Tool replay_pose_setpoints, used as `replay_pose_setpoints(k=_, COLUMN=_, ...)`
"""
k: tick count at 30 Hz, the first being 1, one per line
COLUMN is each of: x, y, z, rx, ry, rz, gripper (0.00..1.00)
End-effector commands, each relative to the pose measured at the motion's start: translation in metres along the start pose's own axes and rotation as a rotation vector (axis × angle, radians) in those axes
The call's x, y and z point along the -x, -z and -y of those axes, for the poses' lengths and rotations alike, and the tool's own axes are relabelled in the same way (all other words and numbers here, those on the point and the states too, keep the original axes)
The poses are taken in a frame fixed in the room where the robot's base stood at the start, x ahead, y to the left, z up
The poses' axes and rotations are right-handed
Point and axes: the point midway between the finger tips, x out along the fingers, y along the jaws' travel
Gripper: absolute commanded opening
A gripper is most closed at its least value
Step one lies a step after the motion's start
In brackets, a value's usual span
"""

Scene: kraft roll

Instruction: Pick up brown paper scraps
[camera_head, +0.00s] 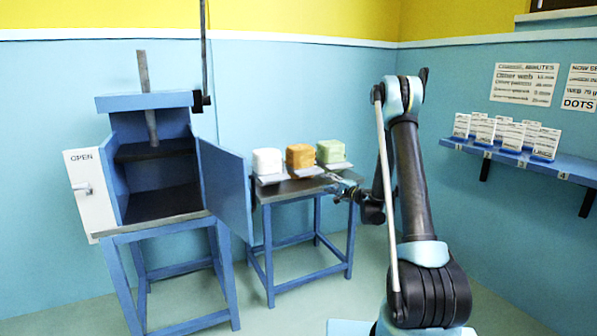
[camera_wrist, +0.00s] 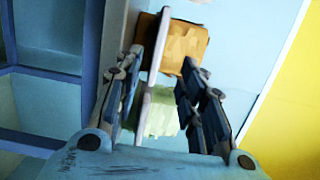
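The brown paper scraps (camera_head: 300,156) form a squarish orange-brown stack on a pale tray, in the middle of three stacks on a small blue table. They also show in the wrist view (camera_wrist: 183,47), turned sideways, beyond my fingertips. My gripper (camera_head: 338,184) is at the right front edge of that table, low and apart from the brown stack. In the wrist view my gripper (camera_wrist: 160,68) has its two fingers spread, with nothing visibly held. Pale tray edges show in the gap between them.
A white stack (camera_head: 267,161) stands left of the brown one and a green stack (camera_head: 330,151) right of it. The table (camera_head: 300,187) is close to an open blue cabinet door (camera_head: 224,190). A press-like cabinet (camera_head: 160,205) stands left. A card shelf (camera_head: 520,160) hangs on the right wall.

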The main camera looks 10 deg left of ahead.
Motion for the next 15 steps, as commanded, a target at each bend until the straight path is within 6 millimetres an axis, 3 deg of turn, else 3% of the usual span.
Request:
replay_pose_setpoints(k=9, x=-0.058, y=-0.001, z=0.000, rx=0.001, ry=-0.001, rz=0.002, gripper=0.37)
replay_pose_setpoints(k=15, x=-0.082, y=-0.001, z=0.000, rx=0.001, ry=-0.001, rz=0.002, gripper=0.37)
